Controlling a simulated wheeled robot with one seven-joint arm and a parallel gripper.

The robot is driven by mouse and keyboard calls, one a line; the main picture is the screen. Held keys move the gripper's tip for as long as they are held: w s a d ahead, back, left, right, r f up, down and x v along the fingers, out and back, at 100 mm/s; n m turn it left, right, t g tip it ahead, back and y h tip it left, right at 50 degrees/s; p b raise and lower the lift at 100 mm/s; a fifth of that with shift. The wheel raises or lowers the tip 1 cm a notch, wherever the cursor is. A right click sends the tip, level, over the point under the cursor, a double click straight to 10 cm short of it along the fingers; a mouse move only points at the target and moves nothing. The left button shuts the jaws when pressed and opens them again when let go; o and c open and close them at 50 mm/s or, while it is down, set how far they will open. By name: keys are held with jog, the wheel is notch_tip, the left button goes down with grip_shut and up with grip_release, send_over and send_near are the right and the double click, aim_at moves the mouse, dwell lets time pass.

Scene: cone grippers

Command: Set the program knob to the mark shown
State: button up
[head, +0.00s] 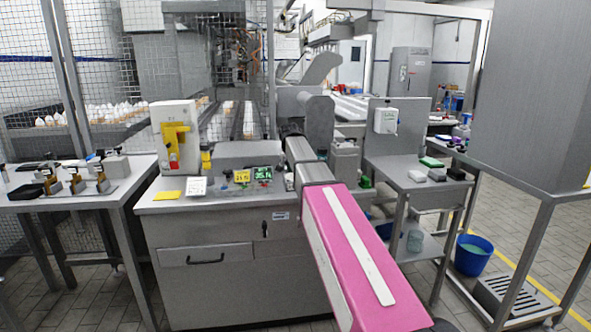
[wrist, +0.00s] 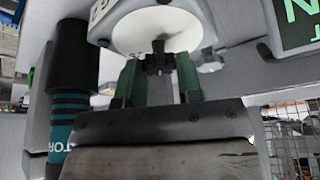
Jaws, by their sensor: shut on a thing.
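The green fingers of my gripper (wrist: 158,66) are closed on the knob from both sides. Part of a dark character shows at the dial's upper left edge, too cropped to read. The knob's pointer and the mark it faces cannot be made out. In the head view, a grey control box (head: 248,154) stands on the metal cabinet; my pink arm reaches toward its right side, and the knob is not visible there.
A yellow display (head: 242,176) and a green display (head: 263,174) stand on the cabinet, with a white card (head: 196,188) to their left. In the wrist view, a black and teal cylinder (wrist: 69,85) is close at left and a green sign (wrist: 298,22) at upper right.

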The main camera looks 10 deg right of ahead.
jog(key=shift+m, duration=0.5)
jog(key=o, duration=0.9)
jog(key=v, duration=1)
jog(key=shift+a+r, duration=0.2)
jog(key=shift+r, duration=0.15)
jog(key=shift+s, duration=0.1)
